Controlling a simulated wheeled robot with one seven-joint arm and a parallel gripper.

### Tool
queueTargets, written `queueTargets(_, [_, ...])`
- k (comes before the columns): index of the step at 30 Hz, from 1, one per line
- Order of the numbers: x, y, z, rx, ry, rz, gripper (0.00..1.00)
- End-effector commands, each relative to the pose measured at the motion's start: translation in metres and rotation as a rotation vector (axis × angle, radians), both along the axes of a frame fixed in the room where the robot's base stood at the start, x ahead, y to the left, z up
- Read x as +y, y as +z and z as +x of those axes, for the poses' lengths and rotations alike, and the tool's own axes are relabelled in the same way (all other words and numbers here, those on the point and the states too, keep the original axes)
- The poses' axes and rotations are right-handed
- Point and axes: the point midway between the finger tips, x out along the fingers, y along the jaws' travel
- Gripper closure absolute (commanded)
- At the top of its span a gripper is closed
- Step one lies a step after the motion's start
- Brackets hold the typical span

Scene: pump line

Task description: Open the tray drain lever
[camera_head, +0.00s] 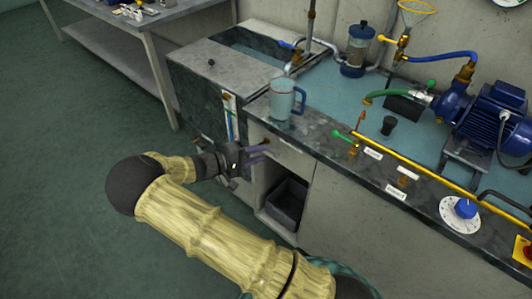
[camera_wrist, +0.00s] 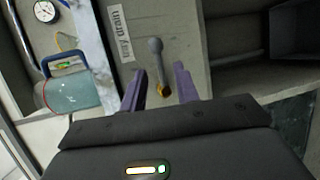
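The tray drain lever (camera_wrist: 156,52) is a small grey handle with a round end and a brass base, on the grey front panel under the counter. A label (camera_wrist: 122,31) reading "tray drain" is beside it. In the wrist view my gripper (camera_wrist: 160,72) is open, with one purple finger on each side of the lever and visible gaps between. The lever's round end reaches past the fingertips in the picture. In the head view my gripper (camera_head: 258,154) is at the panel below the jug; the lever is too small to make out clearly there.
A blue-handled jug (camera_head: 283,101) stands on the counter edge above my gripper. An open cubby with a dark bin (camera_head: 288,202) is below right. A sink (camera_head: 248,50) is behind left. A pump (camera_head: 490,118) and yellow pipe (camera_head: 420,172) are right. The left floor is clear.

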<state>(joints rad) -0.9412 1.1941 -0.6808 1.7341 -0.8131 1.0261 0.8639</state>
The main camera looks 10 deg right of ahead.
Motion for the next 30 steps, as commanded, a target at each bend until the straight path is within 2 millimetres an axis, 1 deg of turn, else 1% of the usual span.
queueTargets(1, [-0.009, -0.002, 0.001, 0.001, -0.004, -0.003, 0.69])
queueTargets(6, [-0.026, -0.005, 0.006, 0.0, -0.002, 0.0, 0.69])
queueTargets(9, [-0.03, -0.006, 0.007, 0.0, 0.0, 0.001, 0.69])
queueTargets(16, [-0.03, -0.006, 0.007, 0.0, 0.0, 0.0, 0.69])
queueTargets(17, [-0.03, -0.006, 0.007, 0.0, 0.0, 0.0, 0.73])
queueTargets(18, [-0.03, -0.006, 0.007, 0.0, 0.0, 0.0, 0.81])
queueTargets(21, [-0.03, -0.006, 0.007, 0.0, 0.0, 0.0, 1.0])
queueTargets(30, [-0.029, -0.006, 0.007, -0.001, 0.002, 0.001, 1.0])
